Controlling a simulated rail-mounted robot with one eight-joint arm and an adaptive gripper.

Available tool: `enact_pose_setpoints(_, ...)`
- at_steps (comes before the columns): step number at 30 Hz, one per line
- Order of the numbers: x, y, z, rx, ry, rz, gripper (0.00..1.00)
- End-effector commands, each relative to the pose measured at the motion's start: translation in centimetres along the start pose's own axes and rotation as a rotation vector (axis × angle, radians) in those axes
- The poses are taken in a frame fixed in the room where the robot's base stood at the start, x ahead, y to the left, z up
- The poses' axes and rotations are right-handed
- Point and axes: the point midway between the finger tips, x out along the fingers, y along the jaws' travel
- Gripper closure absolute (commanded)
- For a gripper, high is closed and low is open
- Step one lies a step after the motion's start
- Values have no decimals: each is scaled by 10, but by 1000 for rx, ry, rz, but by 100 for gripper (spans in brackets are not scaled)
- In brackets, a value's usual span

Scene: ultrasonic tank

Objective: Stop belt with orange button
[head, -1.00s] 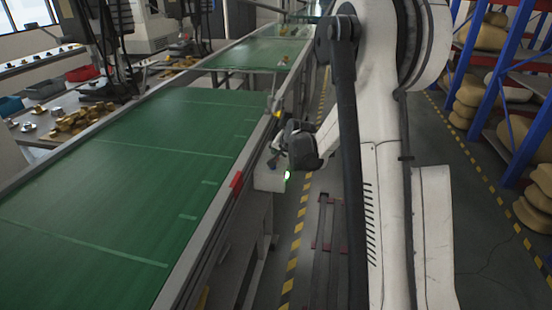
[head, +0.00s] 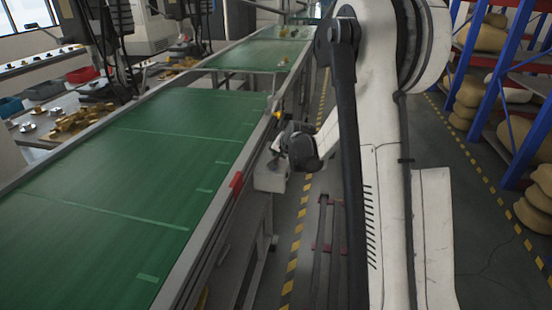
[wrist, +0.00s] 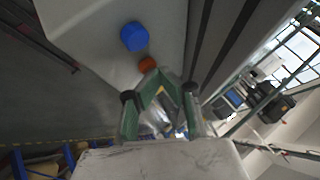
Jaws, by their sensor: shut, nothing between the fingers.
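A light grey control box (wrist: 85,25) shows in the wrist view with a round blue button (wrist: 134,36) and a smaller orange button (wrist: 148,64). My gripper (wrist: 160,77) is shut and empty, its fingertips right by the orange button and overlapping its lower edge in the picture. I cannot tell whether they touch it. In the head view the box (head: 268,180) is fixed beside the belt's right edge, with my gripper above it. The buttons are hidden there. The green belt (head: 130,165) runs from near left to far centre.
A red piece (head: 236,182) sits on the belt's side rail. Blue-framed shelves (head: 480,80) with sacks stand at the right. A table with metal parts (head: 80,120) is beyond the belt at left.

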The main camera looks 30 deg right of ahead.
Motion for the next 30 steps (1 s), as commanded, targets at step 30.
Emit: enact_pose_setpoints(30, -20, -15, -15, 0, 0, 0, 100)
